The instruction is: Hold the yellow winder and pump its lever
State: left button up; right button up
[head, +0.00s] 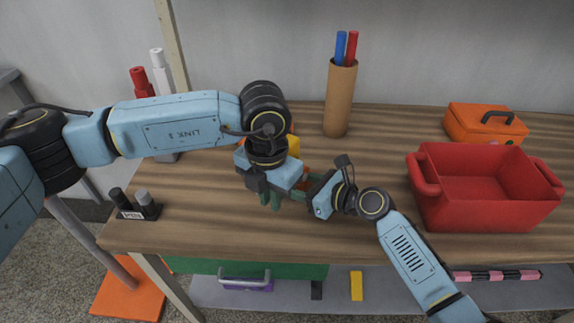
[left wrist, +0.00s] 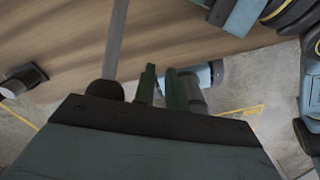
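A yellow piece, likely the winder (head: 293,146), shows just behind my left wrist in the head view. Most of it is hidden by my arm, and its lever cannot be made out for sure. My left gripper (head: 270,199) points down in front of it, over the table's front part. In the left wrist view its two green fingers (left wrist: 163,88) stand a little apart with nothing seen between them. My right gripper (head: 303,186) reaches in from the right, close beside the left one. An orange-red patch shows by its fingers; whether they grip it is hidden.
A red bin (head: 485,212) and an orange case (head: 485,124) stand at right. A cardboard tube with markers (head: 340,98) stands at the back. A small black pen holder (head: 137,206) sits at the left front edge. A grey rod (left wrist: 115,40) crosses the left wrist view.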

pick_arm(q)
jog(key=shift+f, duration=1.35)
jog(key=shift+w, duration=0.1)
jog(key=shift+w+d+f, duration=0.1)
jog(key=shift+w+f, duration=0.1)
jog(key=shift+f, duration=0.5)
jog(key=shift+r, duration=0.1)
